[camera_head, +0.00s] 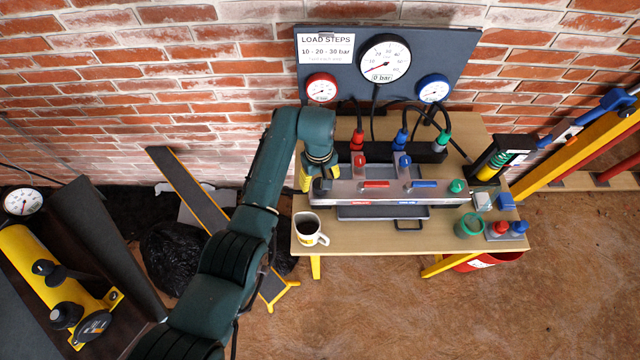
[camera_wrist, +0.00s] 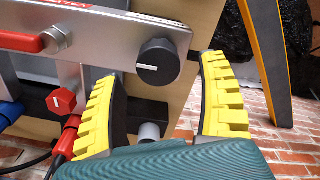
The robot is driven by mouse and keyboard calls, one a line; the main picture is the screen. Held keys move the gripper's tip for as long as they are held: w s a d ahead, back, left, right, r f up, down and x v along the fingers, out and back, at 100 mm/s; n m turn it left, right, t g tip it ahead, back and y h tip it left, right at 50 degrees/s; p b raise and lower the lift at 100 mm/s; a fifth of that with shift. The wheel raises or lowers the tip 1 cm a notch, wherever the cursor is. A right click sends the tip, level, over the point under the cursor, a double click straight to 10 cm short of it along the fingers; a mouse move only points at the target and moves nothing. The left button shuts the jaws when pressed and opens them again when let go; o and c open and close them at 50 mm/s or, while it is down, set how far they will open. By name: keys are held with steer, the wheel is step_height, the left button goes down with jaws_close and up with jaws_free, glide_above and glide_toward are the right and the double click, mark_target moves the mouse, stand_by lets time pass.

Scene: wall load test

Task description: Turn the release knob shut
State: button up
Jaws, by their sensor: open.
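The release knob (camera_wrist: 158,62) is a round black knob with a short white mark on its face, at the end of a grey metal manifold (camera_wrist: 100,40). In the head view the knob (camera_head: 323,185) is at the manifold's left end, partly covered by my gripper. My gripper (camera_wrist: 157,72) has two ribbed yellow fingers spread wide apart. In the wrist view the knob appears between and beyond the fingertips, with a visible gap on each side. In the head view my gripper (camera_head: 319,176) is right at the knob; contact cannot be told.
The manifold carries a red lever (camera_head: 375,184), a blue lever (camera_head: 424,184) and a green knob (camera_head: 457,186). A mug (camera_head: 309,229) stands close below the gripper on the table (camera_head: 375,239). A gauge board (camera_head: 450,63) behind reads 0 bar. Hoses rise behind the manifold.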

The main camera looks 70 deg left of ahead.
steer(key=shift+w+f, duration=0.1)
steer(key=shift+f, duration=1.3)
steer(key=shift+c, duration=0.3)
steer(key=c, duration=1.1)
